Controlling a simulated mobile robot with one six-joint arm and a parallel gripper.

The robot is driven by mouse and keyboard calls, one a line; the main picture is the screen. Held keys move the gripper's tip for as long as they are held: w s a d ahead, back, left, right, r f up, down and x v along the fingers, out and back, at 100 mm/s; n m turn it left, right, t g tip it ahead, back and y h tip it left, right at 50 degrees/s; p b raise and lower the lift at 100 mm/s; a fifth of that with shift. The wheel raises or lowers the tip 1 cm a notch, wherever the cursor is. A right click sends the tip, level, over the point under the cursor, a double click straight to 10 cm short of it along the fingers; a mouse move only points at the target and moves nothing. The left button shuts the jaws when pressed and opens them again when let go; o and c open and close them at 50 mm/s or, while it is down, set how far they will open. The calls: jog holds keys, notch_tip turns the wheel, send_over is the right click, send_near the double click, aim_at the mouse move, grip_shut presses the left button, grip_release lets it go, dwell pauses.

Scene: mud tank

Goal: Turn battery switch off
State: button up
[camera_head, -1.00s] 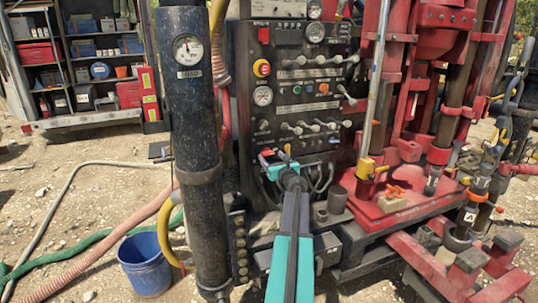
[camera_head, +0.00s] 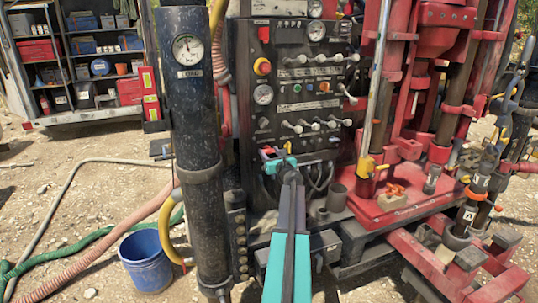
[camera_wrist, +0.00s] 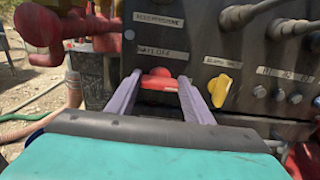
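The battery switch is a red handle (camera_wrist: 160,82) on the dark control panel (camera_head: 300,100); it also shows small in the head view (camera_head: 268,152). In the wrist view it lies roughly level, under a small white label whose text is blurred. My gripper (camera_wrist: 160,84) faces the panel with one finger on each side of the red handle. The fingers stand apart, with their tips close to the handle's two ends. I cannot tell if they touch it. In the head view my teal gripper body hides the lower part of this area.
A yellow handle (camera_wrist: 219,90) sits just right of my right finger. Levers (camera_wrist: 248,14) and small toggles (camera_wrist: 278,95) are farther right. A red fitting (camera_wrist: 62,30) juts out at the upper left. A black column (camera_head: 194,130) and a blue bucket (camera_head: 145,265) stand left of my arm.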

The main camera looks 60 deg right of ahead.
jog(key=shift+c, duration=1.4)
jog(key=shift+a+f, duration=0.1)
jog(key=shift+a, duration=0.05)
